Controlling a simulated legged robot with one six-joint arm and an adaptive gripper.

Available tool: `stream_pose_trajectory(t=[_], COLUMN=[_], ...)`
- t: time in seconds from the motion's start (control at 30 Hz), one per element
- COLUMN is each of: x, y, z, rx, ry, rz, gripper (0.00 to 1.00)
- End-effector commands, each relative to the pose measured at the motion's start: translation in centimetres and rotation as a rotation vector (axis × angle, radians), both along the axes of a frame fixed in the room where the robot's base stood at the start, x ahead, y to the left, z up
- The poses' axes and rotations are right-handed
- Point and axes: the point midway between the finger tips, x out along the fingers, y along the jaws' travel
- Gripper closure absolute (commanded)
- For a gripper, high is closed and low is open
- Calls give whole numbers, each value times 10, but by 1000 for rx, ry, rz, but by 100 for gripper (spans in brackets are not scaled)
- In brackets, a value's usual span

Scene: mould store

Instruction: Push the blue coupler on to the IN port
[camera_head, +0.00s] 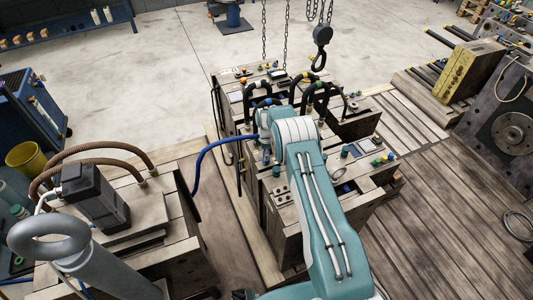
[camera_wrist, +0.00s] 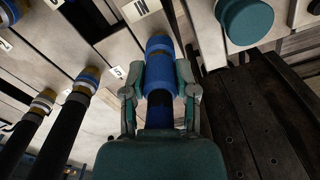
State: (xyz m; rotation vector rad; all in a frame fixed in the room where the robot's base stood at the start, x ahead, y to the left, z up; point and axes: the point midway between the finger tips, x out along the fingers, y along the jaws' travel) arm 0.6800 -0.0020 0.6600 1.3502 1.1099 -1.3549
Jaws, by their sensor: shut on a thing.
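In the wrist view my gripper (camera_wrist: 162,75) is closed around the blue coupler (camera_wrist: 160,82), with one teal finger on each side. The coupler's front end points up the picture, towards the pale steel block just below the white IN label (camera_wrist: 141,9). In the head view a blue hose (camera_head: 211,152) curves towards the mould block (camera_head: 285,195). My arm hides much of the block there, and the coupler is not clear.
A teal round cap (camera_wrist: 247,20) is at the upper right. In the head view a chain hook (camera_head: 321,45) hangs behind the mould.

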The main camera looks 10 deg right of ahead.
Motion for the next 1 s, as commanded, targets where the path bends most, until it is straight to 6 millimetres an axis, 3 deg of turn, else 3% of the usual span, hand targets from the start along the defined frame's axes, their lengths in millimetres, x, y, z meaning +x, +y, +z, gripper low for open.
stream_pose_trajectory(t=[0.33,0.37,0.4,0.43,0.83,1.0], x=[0,0,0,0,0,1], y=[0,0,0,0,0,0], z=[-1,-1,-2,-2,0,20], rx=[0,0,0,0,0,-1], ry=[-1,0,0,0,0,-3], rz=[0,0,0,0,0,0], gripper=[100,49,31,22,22,22])
